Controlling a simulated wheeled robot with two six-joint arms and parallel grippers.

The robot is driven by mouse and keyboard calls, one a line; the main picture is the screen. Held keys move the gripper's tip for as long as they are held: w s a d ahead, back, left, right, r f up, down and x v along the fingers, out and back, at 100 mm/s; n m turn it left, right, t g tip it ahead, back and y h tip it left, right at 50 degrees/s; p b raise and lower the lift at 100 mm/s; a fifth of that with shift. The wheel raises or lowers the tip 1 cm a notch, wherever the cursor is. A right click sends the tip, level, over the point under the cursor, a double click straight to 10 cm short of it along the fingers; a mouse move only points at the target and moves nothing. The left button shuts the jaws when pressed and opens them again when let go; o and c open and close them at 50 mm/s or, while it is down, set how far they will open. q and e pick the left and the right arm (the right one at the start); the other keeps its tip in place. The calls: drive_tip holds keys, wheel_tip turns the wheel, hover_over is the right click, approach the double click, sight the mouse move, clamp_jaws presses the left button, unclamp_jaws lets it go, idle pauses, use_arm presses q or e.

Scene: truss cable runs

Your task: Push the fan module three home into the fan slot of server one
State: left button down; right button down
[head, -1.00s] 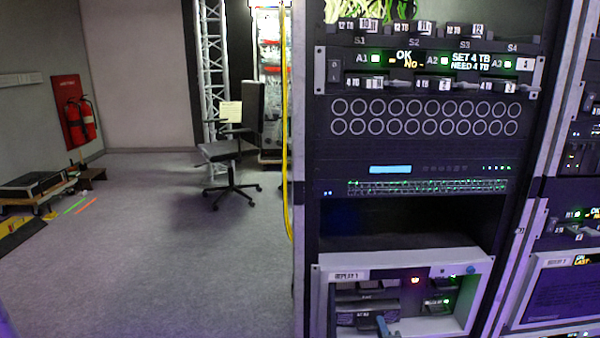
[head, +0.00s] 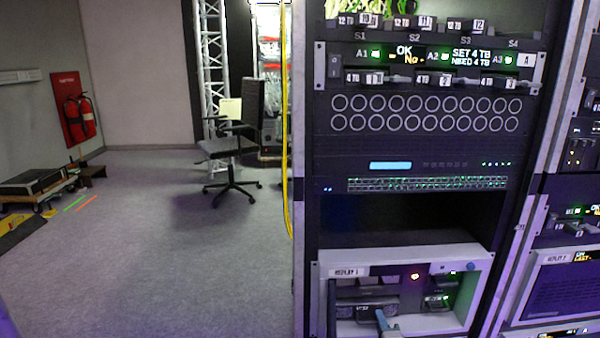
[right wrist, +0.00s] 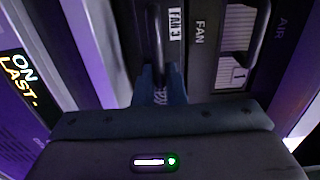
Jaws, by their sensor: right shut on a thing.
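The server with the REPLAY 1 label, server one (head: 400,262), is a light-framed unit low in the rack in the head view. Its opening holds dark modules with small green lights and a red light. My right gripper (head: 383,320) is at the lower part of this opening. In the right wrist view my right gripper (right wrist: 160,88) is shut on the dark upright handle of the module labelled FAN 3, fan module three (right wrist: 142,25). How deep the module sits in its slot cannot be told; the gripper body hides its lower part. My left gripper is not in view.
An empty dark bay (head: 400,220) lies above the server. A neighbouring rack (head: 560,240) stands close on the right. Open floor (head: 180,250) lies to the left, with a chair (head: 230,150).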

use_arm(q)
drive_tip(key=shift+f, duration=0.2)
use_arm(e)
drive_tip(key=shift+w, duration=0.65)
use_arm(q)
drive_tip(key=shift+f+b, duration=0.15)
drive_tip(key=shift+b, duration=0.15)
use_arm(e)
drive_tip(key=shift+w, duration=0.6)
